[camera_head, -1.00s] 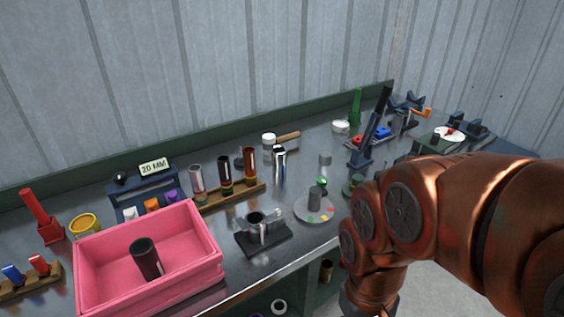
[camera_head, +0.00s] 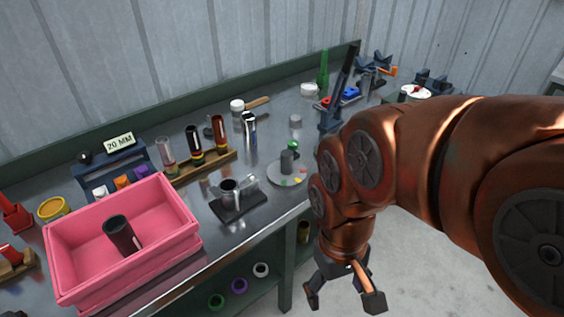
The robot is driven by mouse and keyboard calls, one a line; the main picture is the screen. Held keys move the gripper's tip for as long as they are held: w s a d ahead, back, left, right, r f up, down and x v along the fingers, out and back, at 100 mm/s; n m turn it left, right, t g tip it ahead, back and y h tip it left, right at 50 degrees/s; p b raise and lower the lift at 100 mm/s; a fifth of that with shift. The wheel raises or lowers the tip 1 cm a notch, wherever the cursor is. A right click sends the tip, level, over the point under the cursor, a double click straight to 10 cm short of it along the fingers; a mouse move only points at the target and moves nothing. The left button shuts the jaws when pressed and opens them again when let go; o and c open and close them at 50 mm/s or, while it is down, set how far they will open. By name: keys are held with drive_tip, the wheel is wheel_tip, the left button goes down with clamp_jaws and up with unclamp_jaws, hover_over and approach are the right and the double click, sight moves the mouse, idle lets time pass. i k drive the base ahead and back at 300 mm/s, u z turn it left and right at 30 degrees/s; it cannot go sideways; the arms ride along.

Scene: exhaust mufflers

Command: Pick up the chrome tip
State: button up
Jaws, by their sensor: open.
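A wooden rack (camera_head: 213,164) on the workbench holds upright tubes. At its left end stands a shiny silver tube (camera_head: 165,154), which looks like the chrome tip. Beside it are a black tube (camera_head: 194,141) and a copper-coloured tube (camera_head: 219,130). Another shiny, chrome-like cylinder (camera_head: 249,124) stands behind the rack's right end; I cannot tell for certain which one is the chrome tip. My gripper (camera_head: 343,301) is open and empty. It hangs pointing down in front of the bench's front edge, well apart from the rack and both shiny pieces.
A pink bin (camera_head: 75,236) with a dark cylinder (camera_head: 122,236) stands front left. A dark clamp fixture (camera_head: 238,203) and a round grey plate (camera_head: 286,174) lie near the front edge. A tall dark-blue stand (camera_head: 336,100) rises farther right. Coloured rings sit on the shelf below.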

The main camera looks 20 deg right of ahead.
sight(248, 119)
drive_tip(key=u, duration=0.05)
drive_tip(key=k, duration=0.3)
drive_tip(key=u, duration=0.05)
drive_tip(key=i, duration=1)
drive_tip(key=u, duration=0.7)
